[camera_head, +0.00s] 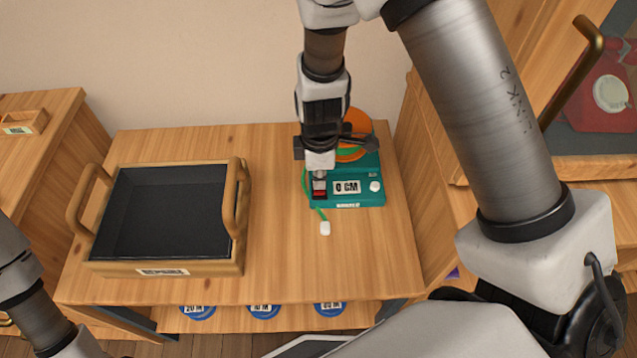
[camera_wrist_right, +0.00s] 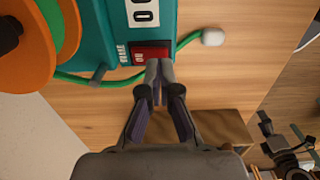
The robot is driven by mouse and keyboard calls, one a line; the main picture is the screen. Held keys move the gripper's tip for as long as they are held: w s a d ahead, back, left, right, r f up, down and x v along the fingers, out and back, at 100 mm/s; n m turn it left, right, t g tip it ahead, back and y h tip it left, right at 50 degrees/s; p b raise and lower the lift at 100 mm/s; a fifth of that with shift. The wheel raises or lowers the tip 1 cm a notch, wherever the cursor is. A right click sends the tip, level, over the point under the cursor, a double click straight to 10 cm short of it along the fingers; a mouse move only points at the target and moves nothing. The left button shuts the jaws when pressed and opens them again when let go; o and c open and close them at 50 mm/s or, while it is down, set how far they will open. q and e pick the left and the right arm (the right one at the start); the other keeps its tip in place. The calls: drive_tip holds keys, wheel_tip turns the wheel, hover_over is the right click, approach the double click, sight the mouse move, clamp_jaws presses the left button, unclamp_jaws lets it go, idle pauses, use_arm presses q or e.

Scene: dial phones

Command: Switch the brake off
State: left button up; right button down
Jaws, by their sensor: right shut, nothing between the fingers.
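A teal device (camera_head: 352,192) with a "0 CM" display stands on the wooden table, an orange reel (camera_head: 358,125) behind it. A red rocker switch (camera_head: 319,194) is at its front left; it also shows in the right wrist view (camera_wrist_right: 148,54). Its marking is too small to read. A green cord (camera_head: 305,185) runs to a white end piece (camera_head: 325,228) on the table. My right gripper (camera_wrist_right: 160,68) is shut and empty, pointing at the switch, its fingertips at the switch's edge; I cannot tell whether they touch. My left gripper is out of view.
A wooden tray (camera_head: 165,265) with a dark inside and two handles stands at the left of the table. Blue discs (camera_head: 263,311) lie on a lower shelf. A cabinet with a glass door (camera_head: 590,140) stands at the right. The table between tray and device is clear.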

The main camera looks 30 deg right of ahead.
sight(319, 191)
drive_tip(key=shift+f+b, duration=1.1)
drive_tip(key=shift+f, duration=0.1)
drive_tip(key=shift+r, duration=0.1)
wheel_tip(319, 191, up, 7)
drive_tip(key=p, duration=0.5)
drive_tip(key=shift+p, duration=0.4)
idle(0.5)
